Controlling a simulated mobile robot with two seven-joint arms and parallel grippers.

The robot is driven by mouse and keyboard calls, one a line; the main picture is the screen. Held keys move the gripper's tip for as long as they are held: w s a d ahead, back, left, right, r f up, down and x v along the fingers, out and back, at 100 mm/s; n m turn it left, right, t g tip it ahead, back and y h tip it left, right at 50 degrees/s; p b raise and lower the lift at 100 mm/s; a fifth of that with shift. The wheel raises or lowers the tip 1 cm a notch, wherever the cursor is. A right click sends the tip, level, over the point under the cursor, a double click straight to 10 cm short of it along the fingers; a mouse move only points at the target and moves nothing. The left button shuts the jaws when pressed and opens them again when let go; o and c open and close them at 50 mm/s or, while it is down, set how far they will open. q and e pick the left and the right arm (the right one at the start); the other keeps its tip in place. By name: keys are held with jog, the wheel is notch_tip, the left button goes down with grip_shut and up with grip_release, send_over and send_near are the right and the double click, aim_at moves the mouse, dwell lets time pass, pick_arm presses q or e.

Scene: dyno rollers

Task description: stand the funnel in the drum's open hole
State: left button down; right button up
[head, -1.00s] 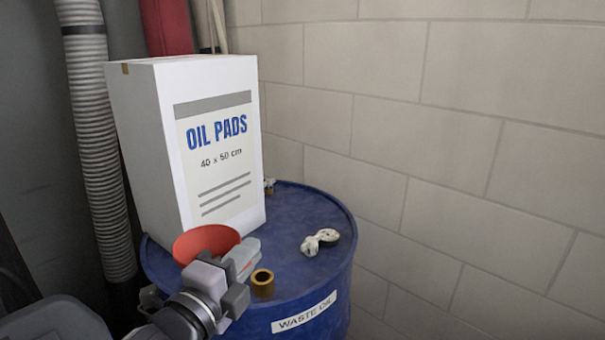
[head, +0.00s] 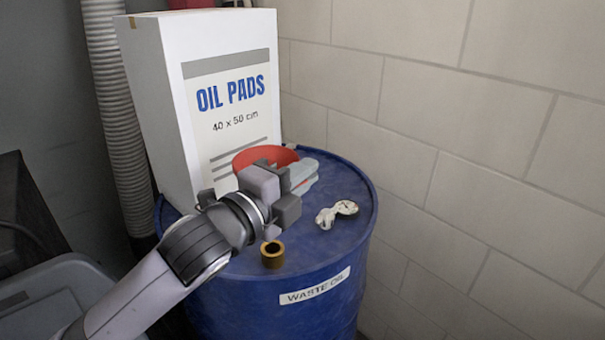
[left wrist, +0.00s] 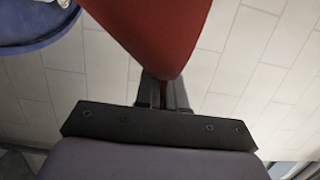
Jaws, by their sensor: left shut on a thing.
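The red funnel (head: 262,155) is in my left gripper (head: 298,178), which is shut on it above the back part of the drum top. Its wide rim faces up; its lower part is hidden behind the gripper in the head view. In the left wrist view the funnel (left wrist: 155,35) fills the upper middle, between the fingers (left wrist: 163,92). The blue drum (head: 345,255), labelled WASTE OIL, stands below. I cannot make out its open hole; the gripper and funnel cover part of the top. My right gripper is not in view.
A tall white OIL PADS box (head: 165,100) stands on the drum's left side, close behind the funnel. A brass-coloured ring (head: 272,254) sits near the drum's front edge. A crumpled white rag (head: 335,214) lies at the right. A block wall (head: 480,150) rises behind.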

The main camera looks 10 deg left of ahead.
pick_arm(q)
notch_tip(320, 180, down, 10)
jog(key=b, duration=0.8)
dwell(0.3)
jog(key=c, duration=1.1)
grip_release()
jog(key=shift+r, duration=0.1)
jog(key=shift+c, duration=0.2)
jog(key=shift+s, duration=0.1)
